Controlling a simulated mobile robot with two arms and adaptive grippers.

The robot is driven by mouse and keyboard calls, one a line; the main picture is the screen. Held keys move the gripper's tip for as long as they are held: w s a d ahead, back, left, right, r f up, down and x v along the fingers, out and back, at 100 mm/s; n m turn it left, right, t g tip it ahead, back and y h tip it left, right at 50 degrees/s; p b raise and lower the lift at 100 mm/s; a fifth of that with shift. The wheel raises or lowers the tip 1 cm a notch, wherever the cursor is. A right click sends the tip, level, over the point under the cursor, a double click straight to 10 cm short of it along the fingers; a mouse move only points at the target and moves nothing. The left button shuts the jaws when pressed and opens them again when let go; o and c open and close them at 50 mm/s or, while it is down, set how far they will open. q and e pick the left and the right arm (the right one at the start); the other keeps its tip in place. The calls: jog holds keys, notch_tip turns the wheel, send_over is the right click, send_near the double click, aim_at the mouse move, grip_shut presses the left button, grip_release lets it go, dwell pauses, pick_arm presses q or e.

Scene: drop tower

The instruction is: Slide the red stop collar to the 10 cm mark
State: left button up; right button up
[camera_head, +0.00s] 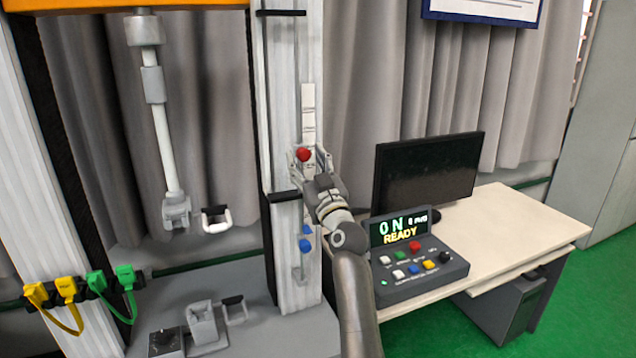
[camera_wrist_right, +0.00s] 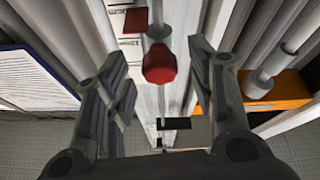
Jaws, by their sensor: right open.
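The red stop collar (camera_head: 304,154) sits on the thin vertical rod along the right column of the drop tower. In the right wrist view the collar (camera_wrist_right: 159,63) shows between the two fingers, with a gap on each side. My right gripper (camera_head: 309,159) is open around the collar and does not appear to touch it. A pale scale strip (camera_head: 308,105) runs up the column beside the rod. Its marks are too small to read, so I cannot tell the collar's height. My left gripper is not in view.
Black brackets (camera_head: 285,196) stick out from the column. A control box (camera_head: 418,265) reading "READY" and a monitor (camera_head: 426,172) stand on the desk (camera_head: 510,225) to the right. Yellow and green clips (camera_head: 66,290) hang at left.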

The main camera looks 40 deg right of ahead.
jog(key=v, duration=0.9)
jog(key=shift+s, duration=0.25)
jog(key=shift+f, duration=0.2)
jog(key=w+a+f+n+g+y, duration=0.15)
jog(key=a+f+g, duration=0.25)
jog(key=f, duration=1.6)
jog(key=a+f+m+g+y, duration=0.15)
jog(key=a+f+g, duration=0.25)
jog(key=f, duration=1.6)
jog(key=s+a+f+n+g+y, duration=0.1)
jog(key=s+a+f+g, duration=0.2)
jog(key=s+f, duration=0.6)
jog(key=s+a+f+n+g+y, duration=0.1)
jog(key=s+a+f+g, duration=0.3)
jog(key=f, duration=0.8)
jog(key=s+f+g, duration=0.2)
jog(key=s+f, duration=0.4)
jog(key=s, duration=0.7)
jog(key=s+a+f+g, duration=0.1)
jog(key=s+f, duration=0.5)
jog(key=s, duration=0.7)
jog(key=s+a+f+n+g, duration=0.1)
jog(key=s+f, duration=0.5)
jog(key=s, duration=0.7)
jog(key=shift+g, duration=0.9)
